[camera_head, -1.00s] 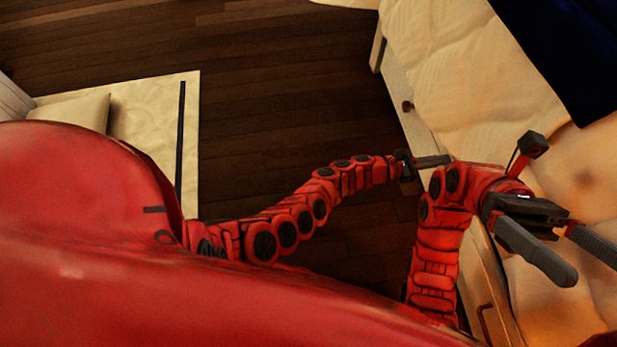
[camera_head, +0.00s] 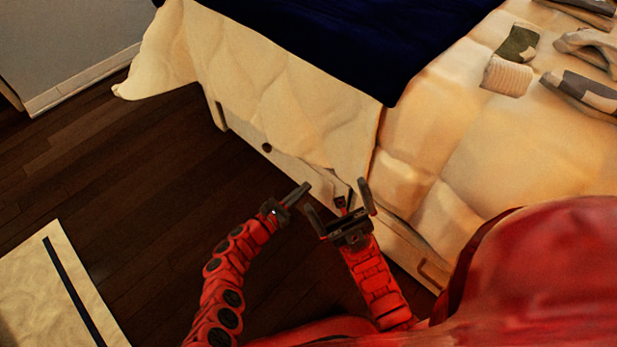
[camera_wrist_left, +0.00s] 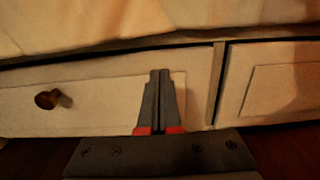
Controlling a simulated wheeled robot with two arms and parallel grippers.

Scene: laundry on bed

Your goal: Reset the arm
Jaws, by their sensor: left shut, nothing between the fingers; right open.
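My left gripper (camera_head: 297,195) is in the middle of the head view, in front of the bed's side. Its fingers are shut and empty. In the left wrist view its closed fingers (camera_wrist_left: 160,100) point at the bed's drawer front. My right gripper (camera_head: 338,203) is just right of it, close by, with its two fingers spread and nothing between them. Both of my red arms come up from the bottom of the head view.
The bed (camera_head: 420,150) has a cream cover and a dark blue blanket (camera_head: 330,35). Several folded clothes (camera_head: 518,43) lie on it at the upper right. A drawer knob (camera_wrist_left: 47,99) sticks out left of the fingers. A cream mat (camera_head: 50,290) lies on the dark floor, lower left.

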